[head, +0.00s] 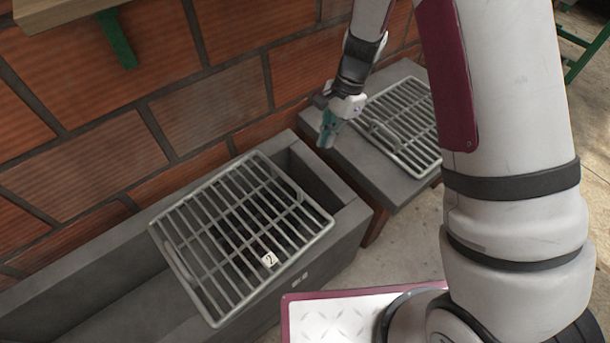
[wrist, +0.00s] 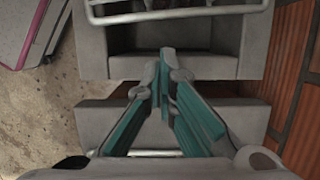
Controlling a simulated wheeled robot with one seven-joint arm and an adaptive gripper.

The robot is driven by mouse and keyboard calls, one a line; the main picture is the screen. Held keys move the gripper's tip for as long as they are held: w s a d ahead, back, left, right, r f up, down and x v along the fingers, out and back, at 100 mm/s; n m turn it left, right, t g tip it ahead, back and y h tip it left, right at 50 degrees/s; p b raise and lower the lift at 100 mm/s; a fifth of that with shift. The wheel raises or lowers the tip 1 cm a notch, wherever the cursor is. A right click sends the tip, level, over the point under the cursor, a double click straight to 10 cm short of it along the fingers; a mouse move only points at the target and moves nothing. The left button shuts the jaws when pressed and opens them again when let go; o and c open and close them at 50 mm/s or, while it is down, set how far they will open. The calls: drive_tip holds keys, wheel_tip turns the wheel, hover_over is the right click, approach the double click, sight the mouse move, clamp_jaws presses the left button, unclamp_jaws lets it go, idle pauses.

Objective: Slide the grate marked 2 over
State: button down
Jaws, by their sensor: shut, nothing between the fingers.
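The grate marked 2 (head: 222,226) is a grey metal rack lying across the top of the long grey trough (head: 121,264) in the head view. Its white tag with a 2 (head: 269,260) is on its near right part. Part of a grate (wrist: 178,12) shows at the top edge of the wrist view. My gripper (head: 327,140) has teal fingers pointing down, near the trough's far right end, apart from the grate. In the wrist view the fingertips (wrist: 164,55) are together with nothing between them.
A second grate (head: 403,125) lies on a separate grey block (head: 384,161) behind my gripper. A brick wall (head: 105,135) runs along the trough's far side. A green bracket (head: 117,41) juts out at the upper left. Concrete floor (head: 415,233) lies in front of the block.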

drive_tip(key=s+a+f+b, duration=0.3)
drive_tip(key=a+f+b, duration=0.2)
drive_tip(key=f, duration=0.5)
drive_tip(key=shift+s+a+f, duration=0.3)
drive_tip(key=shift+a+f, duration=0.1)
drive_tip(key=shift+a, duration=0.05)
drive_tip(key=s+a+p, duration=0.4)
drive_tip(key=s+a, duration=0.4)
drive_tip(key=a, duration=0.4)
drive_tip(key=s+a+p, duration=0.5)
drive_tip(key=s+a, duration=0.3)
drive_tip(key=a, duration=0.5)
drive_tip(key=s+a+p, duration=0.5)
drive_tip(key=s+a, duration=0.3)
drive_tip(key=a, duration=0.5)
drive_tip(key=shift+s, duration=0.35)
drive_tip(key=shift+w, duration=0.1)
